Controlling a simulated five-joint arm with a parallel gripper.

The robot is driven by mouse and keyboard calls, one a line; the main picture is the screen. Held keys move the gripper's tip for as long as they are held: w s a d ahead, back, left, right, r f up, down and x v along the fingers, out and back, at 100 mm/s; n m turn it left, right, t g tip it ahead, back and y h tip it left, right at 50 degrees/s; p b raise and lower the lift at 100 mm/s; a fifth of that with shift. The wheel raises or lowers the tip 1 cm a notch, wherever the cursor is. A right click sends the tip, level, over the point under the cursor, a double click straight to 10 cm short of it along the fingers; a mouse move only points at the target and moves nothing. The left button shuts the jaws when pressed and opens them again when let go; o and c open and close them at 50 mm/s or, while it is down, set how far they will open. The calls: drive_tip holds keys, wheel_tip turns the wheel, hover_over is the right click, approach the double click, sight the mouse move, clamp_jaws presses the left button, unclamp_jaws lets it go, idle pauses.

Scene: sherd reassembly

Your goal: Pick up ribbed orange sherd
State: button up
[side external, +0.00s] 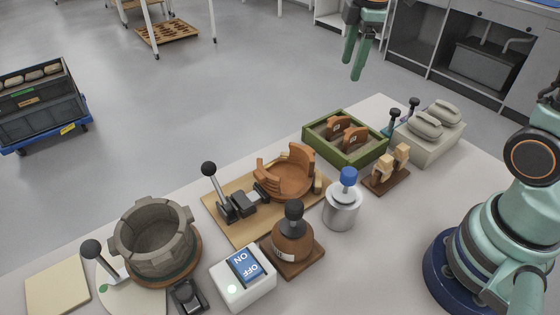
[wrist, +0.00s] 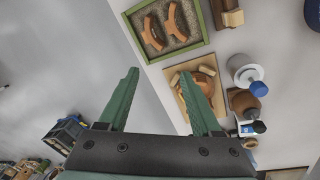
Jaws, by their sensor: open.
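Two orange-brown sherds lie in a green-rimmed tray (side external: 365,159) with a grey-brown bed. One sherd (side external: 334,127) is at the back left and the other sherd (side external: 355,137) is nearer the front right. In the wrist view they are the left sherd (wrist: 152,33) and the right sherd (wrist: 176,22), each with a small pale label. I cannot tell which is ribbed. My gripper (side external: 354,70) is open and empty, high above and behind the tray. In the wrist view my gripper's fingers (wrist: 160,74) are spread, with the tray beyond them.
A partly built orange pot (side external: 288,180) sits on a wooden board (side external: 235,230) beside a lever clamp (side external: 238,200). A metal canister (side external: 341,208) with a blue cap and a brown bottle (side external: 292,240) stand in front. A grey ribbed vessel (side external: 153,240) is at left.

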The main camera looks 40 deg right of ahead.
drive_tip(key=w+d+f+n+g, duration=0.2)
drive_tip(key=w+d+f+n, duration=0.1)
drive_tip(key=w+f+n, duration=0.25)
hover_over(334, 118)
drive_tip(key=f, duration=0.6)
drive_tip(key=shift+s+a, duration=0.1)
drive_tip(key=shift+s, duration=0.25)
drive_tip(key=shift+w+f, duration=0.2)
drive_tip(key=shift+f, duration=2.95)
clamp_jaws()
